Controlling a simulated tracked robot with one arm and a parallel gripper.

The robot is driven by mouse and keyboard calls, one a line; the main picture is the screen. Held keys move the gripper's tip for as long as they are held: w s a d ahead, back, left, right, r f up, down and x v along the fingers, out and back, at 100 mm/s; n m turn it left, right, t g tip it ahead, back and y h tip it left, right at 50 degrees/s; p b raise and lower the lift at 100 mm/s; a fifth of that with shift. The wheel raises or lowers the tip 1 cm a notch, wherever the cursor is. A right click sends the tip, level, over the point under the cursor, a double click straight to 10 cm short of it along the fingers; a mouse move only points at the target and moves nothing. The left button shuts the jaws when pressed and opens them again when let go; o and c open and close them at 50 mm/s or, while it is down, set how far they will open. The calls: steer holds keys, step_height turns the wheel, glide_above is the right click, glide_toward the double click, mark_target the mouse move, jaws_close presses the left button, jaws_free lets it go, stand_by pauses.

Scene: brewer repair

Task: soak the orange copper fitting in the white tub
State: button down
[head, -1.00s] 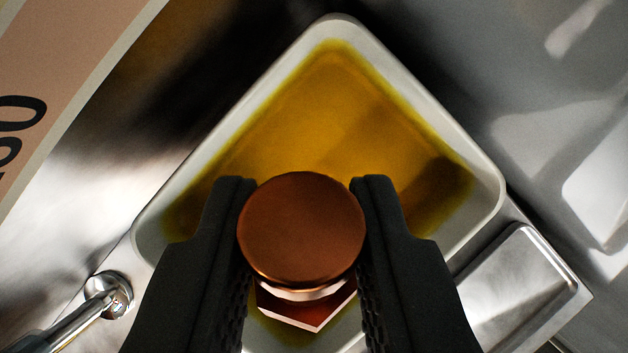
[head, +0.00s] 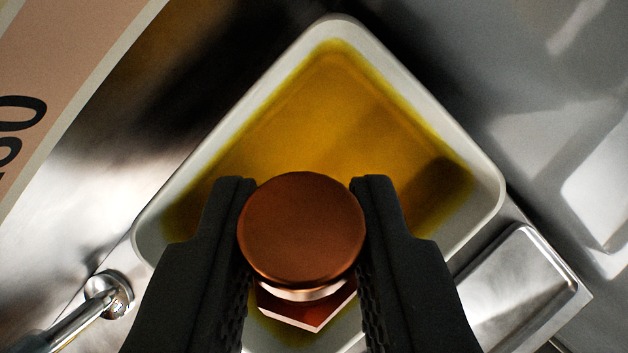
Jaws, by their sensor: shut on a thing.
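The orange copper fitting (head: 301,228) is between the two dark fingers of my gripper (head: 303,215), which is shut on it. Its round flat end faces the camera, and a hexagonal part shows below it. The white tub (head: 418,84) lies beyond the gripper and holds yellow-amber liquid (head: 330,130). In the picture the fitting overlaps the lower middle of the tub. I cannot tell its exact height above the liquid. The near part of the tub is hidden by the fingers and the fitting.
A shallow metal tray (head: 525,285) sits right of the tub. A metal rod with a round end (head: 108,293) is at the lower left. A tan panel with dark lettering (head: 50,80) fills the upper left. Shiny metal surface surrounds the tub.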

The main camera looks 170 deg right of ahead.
mark_target(295, 173)
stand_by(0.3)
steer(key=shift+r+p, duration=0.55)
steer(key=shift+r, duration=1.5)
